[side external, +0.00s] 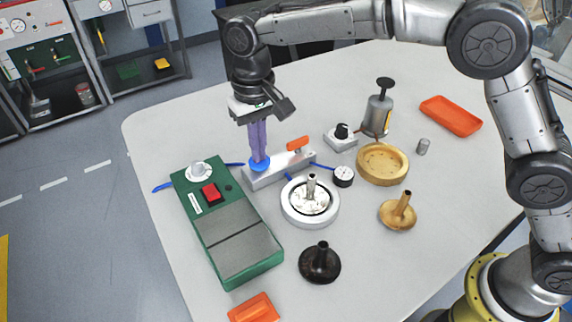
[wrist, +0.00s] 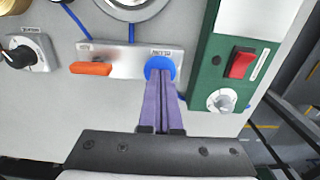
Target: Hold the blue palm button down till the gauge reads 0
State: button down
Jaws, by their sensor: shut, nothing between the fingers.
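The blue palm button (side external: 261,166) sits at the left end of a silver valve block (side external: 283,169). In the wrist view the button (wrist: 160,66) is round, beside a small label. My gripper (side external: 258,157) points down with its purple fingers shut and empty. In the wrist view its fingertips (wrist: 160,78) overlap the button. The tips appear to be at its top; I cannot tell how far it is pressed. The gauge (side external: 343,176) is a small black-rimmed white dial right of the block, joined by blue tubing. Its reading is too small to make out.
A green box (side external: 225,228) with a red switch (side external: 210,193) stands left of the block. An orange lever (side external: 298,144) rises from the block's right end. A round silver housing (side external: 310,203) stands close in front. A knob box (side external: 341,137) and brass ring (side external: 383,163) are to the right.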

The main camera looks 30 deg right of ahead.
jog(key=shift+r, duration=2.7)
